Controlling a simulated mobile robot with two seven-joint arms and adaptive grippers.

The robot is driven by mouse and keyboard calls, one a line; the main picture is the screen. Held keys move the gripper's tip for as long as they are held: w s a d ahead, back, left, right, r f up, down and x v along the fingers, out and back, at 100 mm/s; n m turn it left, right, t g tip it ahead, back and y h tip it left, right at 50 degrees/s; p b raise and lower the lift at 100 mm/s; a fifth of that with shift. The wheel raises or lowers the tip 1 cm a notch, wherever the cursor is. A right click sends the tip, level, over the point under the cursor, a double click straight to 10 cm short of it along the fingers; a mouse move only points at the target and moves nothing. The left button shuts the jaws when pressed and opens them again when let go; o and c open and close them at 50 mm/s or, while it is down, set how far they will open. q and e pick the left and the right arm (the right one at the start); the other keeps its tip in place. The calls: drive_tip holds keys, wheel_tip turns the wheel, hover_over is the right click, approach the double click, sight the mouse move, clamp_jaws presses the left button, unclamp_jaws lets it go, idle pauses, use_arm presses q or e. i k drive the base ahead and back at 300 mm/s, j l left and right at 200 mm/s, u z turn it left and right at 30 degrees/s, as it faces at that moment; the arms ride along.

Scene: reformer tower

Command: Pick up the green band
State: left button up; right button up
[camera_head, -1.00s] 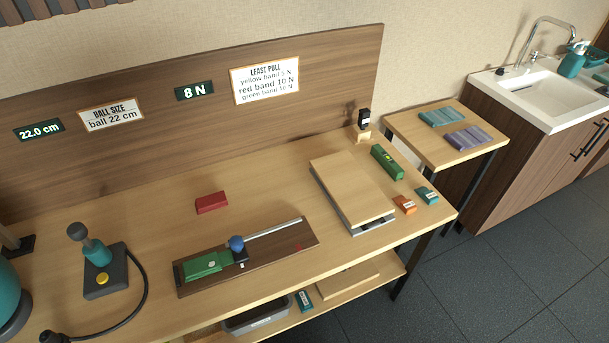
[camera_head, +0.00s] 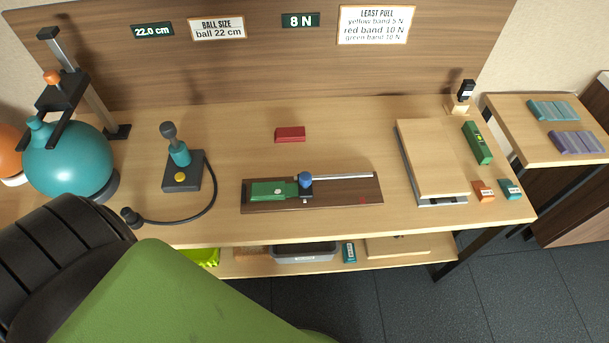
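I see no item that I can tell for sure is the green band. A green block (camera_head: 272,191) lies on a dark wooden board (camera_head: 330,200) in the middle of the bench, beside a blue ball and a metal rod. A longer green block (camera_head: 478,143) with a yellow window lies at the bench's right end, resembling a spirit level. A bright lime-green item (camera_head: 205,256) is on the lower shelf, partly hidden. A red block (camera_head: 290,134) lies behind the board. Neither of my grippers is in view.
A large green and black shape close to the camera covers the lower left. A teal ball (camera_head: 70,160) sits under a measuring stand. A hand pump (camera_head: 181,170) with a black hose, a flat platform (camera_head: 432,160) and a grey bin (camera_head: 304,252) are around. Dark floor is free at the right.

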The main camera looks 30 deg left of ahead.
sight(270, 190)
drive_tip(key=j+u, duration=0.1)
drive_tip(key=u, duration=0.3)
drive_tip(key=j+u, duration=0.1)
drive_tip(key=u, duration=0.25)
drive_tip(key=i+u, duration=0.1)
drive_tip(key=u, duration=0.3)
